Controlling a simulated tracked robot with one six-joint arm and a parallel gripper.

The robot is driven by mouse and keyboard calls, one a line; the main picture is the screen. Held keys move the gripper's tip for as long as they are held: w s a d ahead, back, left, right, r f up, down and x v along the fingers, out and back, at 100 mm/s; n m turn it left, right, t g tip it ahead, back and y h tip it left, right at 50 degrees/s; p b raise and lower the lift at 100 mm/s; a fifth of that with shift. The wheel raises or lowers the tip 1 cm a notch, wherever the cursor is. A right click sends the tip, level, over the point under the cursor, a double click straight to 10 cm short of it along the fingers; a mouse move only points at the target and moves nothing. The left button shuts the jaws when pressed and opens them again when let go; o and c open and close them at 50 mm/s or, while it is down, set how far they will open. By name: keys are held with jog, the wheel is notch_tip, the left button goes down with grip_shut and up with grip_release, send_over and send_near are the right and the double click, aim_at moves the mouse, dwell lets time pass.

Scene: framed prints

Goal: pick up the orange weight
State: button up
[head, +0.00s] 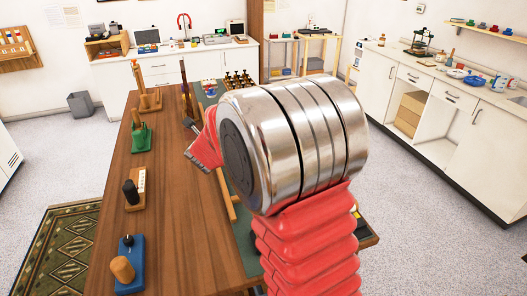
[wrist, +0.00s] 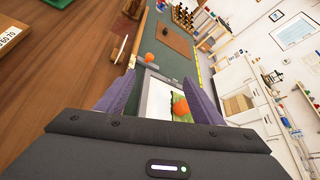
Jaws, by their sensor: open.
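Two small round orange things show in the wrist view. One orange thing (wrist: 181,107) is between my fingers in the picture, over a white and green picture-like patch. The other orange thing (wrist: 149,59) is farther off, on the green mat (wrist: 172,66). I cannot tell which of them is the orange weight. My gripper (wrist: 160,78) is open, its two purple-grey fingers wide apart, with nothing seen held between them. In the head view my silver and red arm hides much of the green mat, and no orange weight can be made out there.
The brown wooden table (head: 178,165) has a row of stands along its left side, including a blue stand with a wooden cylinder (head: 123,269) and a green stand (head: 140,137). Dark pieces on a board (head: 238,80) stand at the far end. White counters line the walls.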

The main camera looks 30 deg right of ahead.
jog(key=d+f+m+g+h, duration=0.1)
jog(key=d+f+m, duration=0.2)
jog(key=s+d+f+m+g+h, duration=0.1)
jog(key=d+f+m+g+h, duration=0.1)
jog(key=d+f+m, duration=0.1)
jog(key=d+f+m+g+h, duration=0.1)
jog(key=d+f+m, duration=0.2)
jog(key=d+m, duration=0.1)
jog(key=shift+s+d+f+m+h, duration=0.1)
jog(key=shift+s+f+m+h, duration=0.1)
jog(key=shift+f+m+h, duration=0.3)
jog(key=shift+s+d+f+m+g, duration=0.25)
jog(key=shift+d+m+g, duration=0.15)
jog(key=shift+m, duration=0.2)
jog(key=shift+x, duration=4.25)
jog(key=shift+x, duration=2.6)
jog(key=shift+r, duration=0.1)
